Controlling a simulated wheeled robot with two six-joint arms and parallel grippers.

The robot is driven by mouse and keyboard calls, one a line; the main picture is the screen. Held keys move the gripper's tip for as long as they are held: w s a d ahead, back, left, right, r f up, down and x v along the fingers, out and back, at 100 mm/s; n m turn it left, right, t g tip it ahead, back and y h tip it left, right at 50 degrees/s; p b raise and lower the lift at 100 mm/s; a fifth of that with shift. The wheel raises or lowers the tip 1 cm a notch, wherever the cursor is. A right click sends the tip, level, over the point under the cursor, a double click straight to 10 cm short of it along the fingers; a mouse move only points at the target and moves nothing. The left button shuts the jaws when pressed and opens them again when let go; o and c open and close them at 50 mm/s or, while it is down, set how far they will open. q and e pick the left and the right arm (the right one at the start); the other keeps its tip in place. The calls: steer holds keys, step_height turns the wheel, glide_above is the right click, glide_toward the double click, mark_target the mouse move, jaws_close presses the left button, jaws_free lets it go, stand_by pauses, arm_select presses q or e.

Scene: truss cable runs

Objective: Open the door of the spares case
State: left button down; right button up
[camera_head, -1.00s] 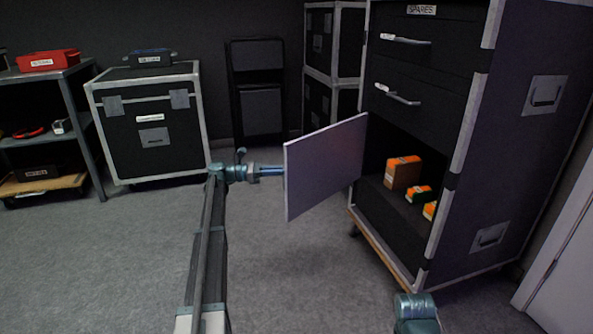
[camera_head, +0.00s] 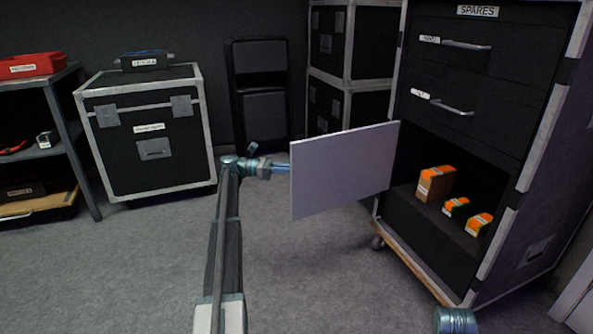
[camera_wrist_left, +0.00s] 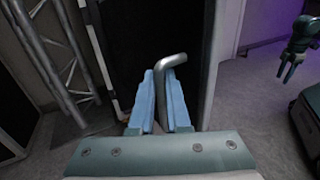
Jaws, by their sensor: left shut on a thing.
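The spares case (camera_head: 540,150), a dark case with pale metal edges and a "SPARES" label, stands at the right. Its pale grey door (camera_head: 345,172) stands swung well out from the lower compartment, its hinge side towards the case. My left gripper (camera_head: 282,168) is at the door's free edge, its fingertips partly hidden behind the panel. In the left wrist view, the blue fingers (camera_wrist_left: 160,100) are shut on the bent metal door handle (camera_wrist_left: 173,61).
Orange-and-brown boxes (camera_head: 436,184) sit inside the open compartment. Two drawers with bar handles (camera_head: 467,46) are above it. A black flight case (camera_head: 150,140) and a shelf rack (camera_head: 62,130) stand at the left. The grey carpet (camera_head: 300,270) in front is clear.

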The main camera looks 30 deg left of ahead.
arm_select(q)
steer(key=shift+w+d, duration=0.1)
steer(key=shift+w, duration=0.05)
steer(key=c, duration=0.9)
jaws_free()
steer(key=v, duration=1.3)
steer(key=shift+s+a, duration=0.3)
steer(key=shift+a, duration=0.1)
